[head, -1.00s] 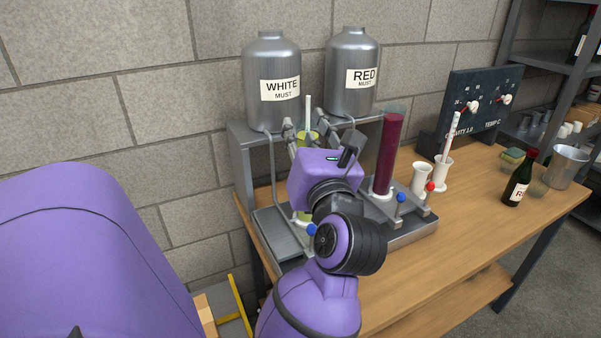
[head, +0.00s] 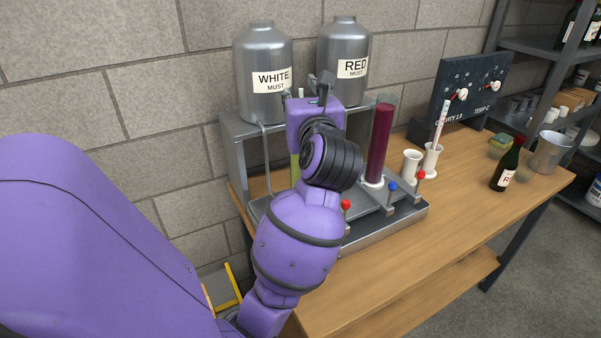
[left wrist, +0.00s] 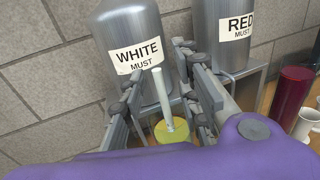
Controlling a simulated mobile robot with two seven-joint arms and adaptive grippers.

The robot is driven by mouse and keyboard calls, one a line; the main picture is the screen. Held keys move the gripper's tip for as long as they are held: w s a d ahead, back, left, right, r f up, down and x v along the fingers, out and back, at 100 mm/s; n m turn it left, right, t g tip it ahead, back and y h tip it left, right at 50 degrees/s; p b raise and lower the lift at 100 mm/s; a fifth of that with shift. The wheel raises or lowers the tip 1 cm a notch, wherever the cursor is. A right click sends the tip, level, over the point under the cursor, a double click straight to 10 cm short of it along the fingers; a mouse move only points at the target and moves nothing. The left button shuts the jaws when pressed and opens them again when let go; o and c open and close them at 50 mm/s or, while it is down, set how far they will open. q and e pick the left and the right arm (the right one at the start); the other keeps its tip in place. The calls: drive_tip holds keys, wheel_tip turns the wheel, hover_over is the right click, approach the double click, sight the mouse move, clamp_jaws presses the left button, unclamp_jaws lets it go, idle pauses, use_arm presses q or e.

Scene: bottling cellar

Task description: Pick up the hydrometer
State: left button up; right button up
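The hydrometer is a thin white stem (left wrist: 160,95) standing nearly upright in the yellow-green liquid of a cylinder (left wrist: 174,156), below the WHITE MUST tank. In the head view only its top (head: 300,92) shows; my arm hides most of the cylinder. My left gripper (left wrist: 160,68) is open, with one finger on each side of the stem in the left wrist view. I see a gap between the stem and the fingers. In the head view the left gripper (head: 307,92) is partly hidden behind its own wrist. My right gripper is in neither view.
The WHITE MUST tank (head: 263,55) and RED MUST tank (head: 342,50) stand close behind. A tall dark-red cylinder (head: 380,145) stands to the right. Further right are white cups (head: 411,164), one holding a striped stick (head: 441,122), and a bottle (head: 507,165). The front table is clear.

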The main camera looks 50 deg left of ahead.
use_arm(q)
clamp_jaws()
drive_tip(key=shift+r, duration=0.15)
wheel_tip(320, 180, up, 28)
drive_tip(key=p, duration=0.4)
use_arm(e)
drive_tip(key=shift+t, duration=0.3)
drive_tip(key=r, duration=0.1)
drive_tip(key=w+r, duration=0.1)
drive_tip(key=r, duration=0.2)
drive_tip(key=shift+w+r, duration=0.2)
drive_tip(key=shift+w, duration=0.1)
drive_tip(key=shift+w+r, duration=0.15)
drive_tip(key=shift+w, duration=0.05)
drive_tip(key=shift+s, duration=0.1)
